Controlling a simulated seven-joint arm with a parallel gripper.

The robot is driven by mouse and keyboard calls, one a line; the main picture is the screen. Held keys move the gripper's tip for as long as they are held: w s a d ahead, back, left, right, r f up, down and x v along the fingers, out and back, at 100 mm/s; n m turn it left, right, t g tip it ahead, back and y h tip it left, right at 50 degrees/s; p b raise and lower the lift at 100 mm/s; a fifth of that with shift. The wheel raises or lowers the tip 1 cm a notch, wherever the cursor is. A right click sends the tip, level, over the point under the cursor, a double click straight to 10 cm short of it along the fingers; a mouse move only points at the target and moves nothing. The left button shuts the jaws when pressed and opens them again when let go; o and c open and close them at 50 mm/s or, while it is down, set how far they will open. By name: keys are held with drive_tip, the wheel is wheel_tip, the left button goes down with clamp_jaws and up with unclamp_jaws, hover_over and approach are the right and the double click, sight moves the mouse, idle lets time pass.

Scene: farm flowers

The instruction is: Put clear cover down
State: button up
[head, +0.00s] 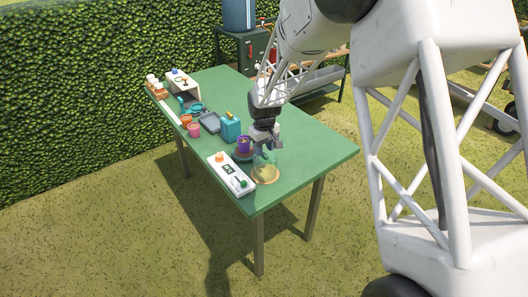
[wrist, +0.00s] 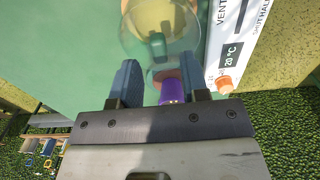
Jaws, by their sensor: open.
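The clear cover (head: 264,161) is a see-through dome at the near end of the green table. It appears over a round tan base (head: 265,176); whether its rim touches the base cannot be told. In the wrist view the clear cover (wrist: 136,41) shows just past my fingertips, with a dark green piece (wrist: 157,43) seen at or through it and the yellowish base (wrist: 160,14) beyond.
A white control panel (head: 231,174) with an orange knob and a 20 °C display lies left of the base. A purple pot (head: 244,144) and a teal can (head: 231,127) stand close behind. More pots and trays line the table's left side. The table's right side (head: 318,145) is clear.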

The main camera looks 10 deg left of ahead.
wheel_tip(320, 180, up, 10)
idle(0.5)
idle(0.7)
drive_tip(key=s+d+r+m+t, duration=0.1)
drive_tip(key=s+d+r+m, duration=0.1)
drive_tip(key=s+d+r, duration=0.55)
drive_tip(key=s+d+r+m, duration=0.2)
drive_tip(key=s+d+r, duration=0.3)
drive_tip(key=s+d, duration=0.5)
drive_tip(key=s+d+m, duration=0.1)
drive_tip(key=s+d, duration=0.3)
drive_tip(key=s, duration=0.4)
drive_tip(key=s+d+m+t, duration=0.1)
drive_tip(key=s+d, duration=0.3)
drive_tip(key=s, duration=0.4)
drive_tip(key=s+d+m, duration=0.3)
drive_tip(key=s+d, duration=0.1)
drive_tip(key=s, duration=0.4)
drive_tip(key=shift+s+d+r+t, duration=0.15)
drive_tip(key=shift+s+d+t, duration=0.1)
drive_tip(key=shift+d+t, duration=0.05)
